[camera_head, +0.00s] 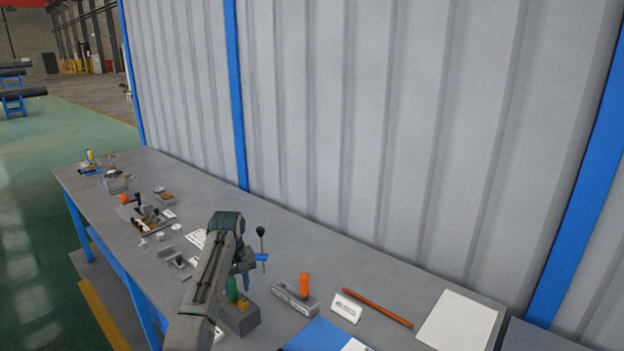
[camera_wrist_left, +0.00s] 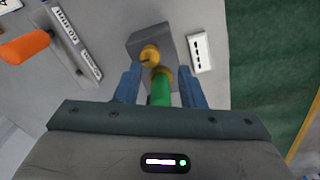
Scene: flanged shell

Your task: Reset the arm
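My left gripper (camera_head: 243,268) hangs over the workbench in the head view. In the left wrist view its two blue fingers (camera_wrist_left: 160,78) are apart, one on each side of a green handle (camera_wrist_left: 160,88) with a gold-coloured collar. Gaps show between the fingers and the handle. The green handle (camera_head: 232,289) stands at a grey block (camera_head: 242,320), and the block (camera_wrist_left: 175,45) also shows in the wrist view. My arm hides part of the handle and block in the head view. My right gripper is not in view.
An orange-handled gauge (camera_head: 295,303) lies right of the gripper, near a small white sign (camera_head: 346,308), an orange rod (camera_head: 377,307) and a white sheet (camera_head: 459,322). Small parts fill the bench's left side. A corrugated wall (camera_head: 400,130) runs behind the bench (camera_head: 330,262).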

